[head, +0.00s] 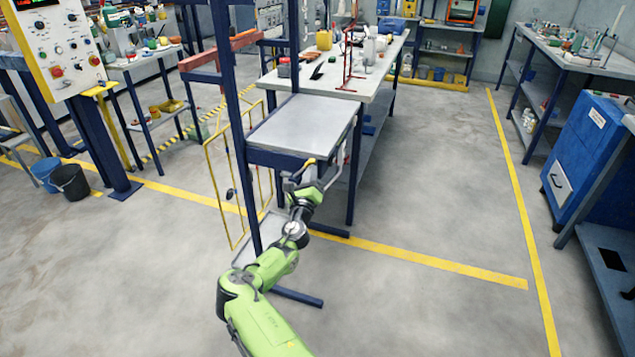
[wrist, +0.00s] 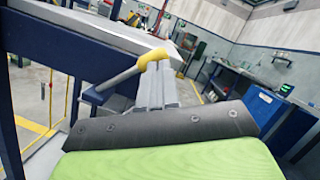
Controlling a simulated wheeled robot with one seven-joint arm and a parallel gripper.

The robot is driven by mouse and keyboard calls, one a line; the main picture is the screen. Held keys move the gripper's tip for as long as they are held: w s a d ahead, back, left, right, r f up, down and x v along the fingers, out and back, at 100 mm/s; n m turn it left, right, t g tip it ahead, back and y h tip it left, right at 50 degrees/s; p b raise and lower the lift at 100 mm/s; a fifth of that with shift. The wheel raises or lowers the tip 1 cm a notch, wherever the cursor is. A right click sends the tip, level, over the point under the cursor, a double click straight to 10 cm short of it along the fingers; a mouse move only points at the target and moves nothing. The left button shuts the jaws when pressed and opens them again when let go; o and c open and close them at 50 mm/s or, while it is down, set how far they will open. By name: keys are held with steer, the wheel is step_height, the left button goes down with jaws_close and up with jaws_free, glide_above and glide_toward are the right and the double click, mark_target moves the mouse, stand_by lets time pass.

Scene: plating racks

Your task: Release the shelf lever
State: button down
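The shelf lever (wrist: 121,78) is a grey rod with a yellow grip. It sticks out from the dark blue front edge of the shelf (head: 300,126). Its yellow grip (head: 308,163) shows just above my gripper (head: 306,178) in the head view. In the wrist view, the grey fingers of my gripper (wrist: 157,68) are close together at the middle of the hand. The yellow grip (wrist: 160,56) lies at their tips, and the fingers look shut on it. The contact itself is partly hidden.
Dark blue rack posts (head: 235,110) stand left of the lever, with a yellow wire frame (head: 212,190) beside them. A cluttered workbench (head: 385,62) stands behind the shelf. The floor to the right is open up to the blue cabinet (head: 585,150).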

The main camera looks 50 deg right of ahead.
steer(key=w+a+r+p, duration=0.1)
steer(key=w+r, duration=0.2)
steer(key=w, duration=0.1)
steer(key=shift+w+a+r, duration=0.3)
steer(key=shift+a+r, duration=0.1)
stand_by(0.5)
steer(key=shift+f, duration=0.1)
